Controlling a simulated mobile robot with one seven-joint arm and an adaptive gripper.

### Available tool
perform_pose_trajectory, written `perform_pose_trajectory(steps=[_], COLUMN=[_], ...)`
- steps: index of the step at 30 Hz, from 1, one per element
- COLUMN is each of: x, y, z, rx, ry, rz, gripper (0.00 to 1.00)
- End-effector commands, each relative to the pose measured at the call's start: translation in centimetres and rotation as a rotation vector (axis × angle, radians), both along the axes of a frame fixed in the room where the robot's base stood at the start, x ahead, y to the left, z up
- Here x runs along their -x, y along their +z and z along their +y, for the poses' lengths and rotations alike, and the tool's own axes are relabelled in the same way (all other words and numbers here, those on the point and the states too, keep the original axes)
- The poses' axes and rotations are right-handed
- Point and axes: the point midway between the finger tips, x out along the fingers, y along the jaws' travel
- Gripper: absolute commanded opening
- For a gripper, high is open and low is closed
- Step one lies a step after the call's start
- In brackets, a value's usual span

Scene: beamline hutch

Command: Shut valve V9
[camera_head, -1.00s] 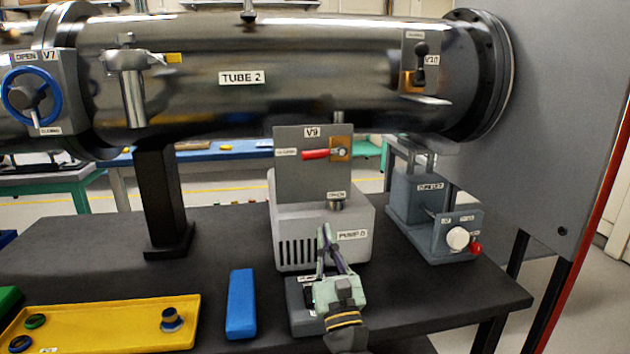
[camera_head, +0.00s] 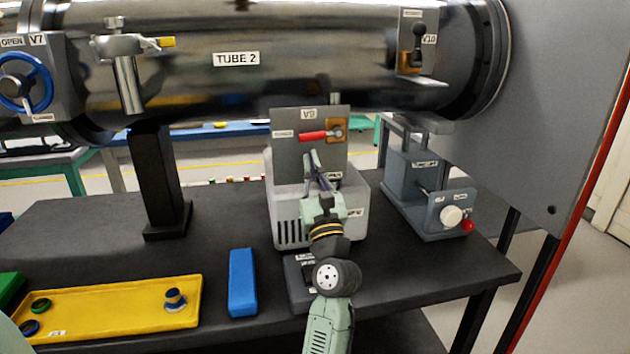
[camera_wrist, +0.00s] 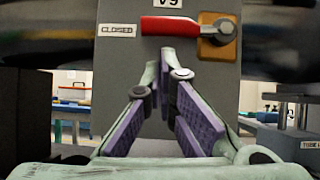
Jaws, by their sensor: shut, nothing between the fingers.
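Valve V9 is on a grey plate (camera_head: 286,158) below the tube. Its red lever (camera_head: 314,136) lies level, pointing left from a brass-coloured pivot block (camera_head: 337,128) toward the CLOSED label (camera_head: 284,134). In the wrist view the red lever (camera_wrist: 172,27) and CLOSED label (camera_wrist: 117,30) show at the top. My gripper (camera_head: 313,158) is shut and empty in front of the plate, its fingertips just below the lever. In the wrist view the fingertips (camera_wrist: 166,66) appear below the lever with a small gap. A lower label is partly hidden behind my gripper.
The steel tube (camera_head: 200,60) runs above V9. The pale pump box (camera_head: 352,228) stands below the plate. A grey controller (camera_head: 440,212) with a red knob is at right. A yellow tray (camera_head: 110,300) and blue block (camera_head: 242,282) lie at left on the dark bench.

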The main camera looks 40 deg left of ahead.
Motion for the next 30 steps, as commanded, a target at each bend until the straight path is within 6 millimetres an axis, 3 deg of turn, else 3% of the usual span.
perform_pose_trajectory(steps=[3,15,23,30], x=[-0.1,-0.1,0.0,0.2], y=[1.0,1.2,2.7,2.8], z=[0.2,0.2,0.5,0.5], rx=[-0.001,0.0,0.002,-0.004], ry=[0.001,0.001,0.001,0.001], rz=[0.001,0.001,0.002,-0.002], gripper=[0.0,0.0,0.0,0.0])
